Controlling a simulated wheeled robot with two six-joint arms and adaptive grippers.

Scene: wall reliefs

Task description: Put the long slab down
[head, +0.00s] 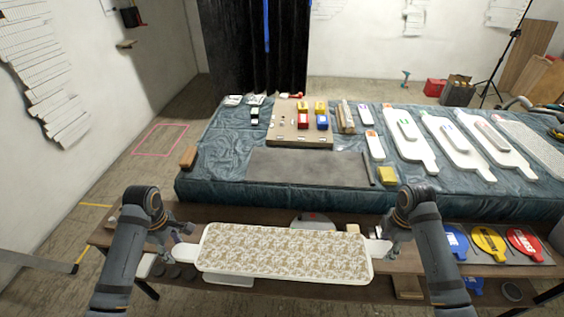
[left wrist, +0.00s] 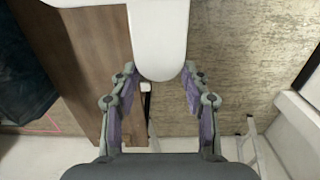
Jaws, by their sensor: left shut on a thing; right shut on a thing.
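The long slab (head: 285,249) is white-rimmed with a beige patterned top and a rounded handle at each end. It spans between my two grippers in the head view, in front of the blue-covered table. My left gripper (head: 174,248) is shut on its left handle; the left wrist view shows the white handle end (left wrist: 160,40) between the fingers of the left gripper (left wrist: 160,78). My right gripper (head: 388,246) is shut on the right handle. The slab looks roughly level above the wooden bench (head: 190,215); the gap beneath it is hard to tell.
The blue-covered table (head: 215,180) carries a dark grey mat (head: 310,168), a board with small coloured blocks (head: 300,135), a yellow block (head: 387,176) and several white paddle-shaped slabs (head: 455,142). Blue, yellow and red discs (head: 489,243) lie at the bench's right.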

